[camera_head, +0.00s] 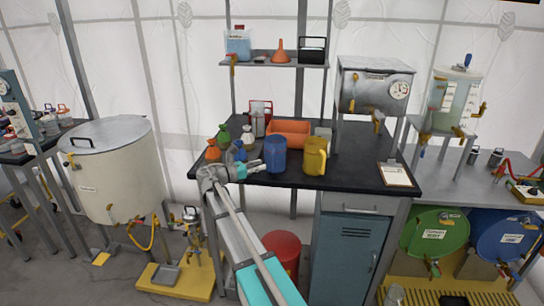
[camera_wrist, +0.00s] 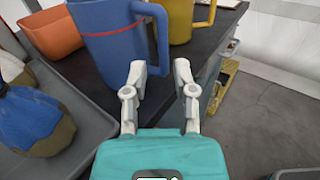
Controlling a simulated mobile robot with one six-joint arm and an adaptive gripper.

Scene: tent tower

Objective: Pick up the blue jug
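The blue jug (camera_head: 275,155) stands upright on the dark bench top, left of the yellow jug (camera_head: 315,158). In the wrist view the blue jug (camera_wrist: 108,45) shows a red line around it, and its handle (camera_wrist: 158,28) sticks out to the right; its top is cut off. My gripper (camera_wrist: 160,70) is open and empty, its two fingers apart, near the lower end of the handle. In the head view my gripper (camera_head: 257,165) is just left of the blue jug; I cannot tell whether it touches.
The yellow jug is close on the right. A clipboard (camera_head: 396,175) lies further right on the bench (camera_head: 360,172).

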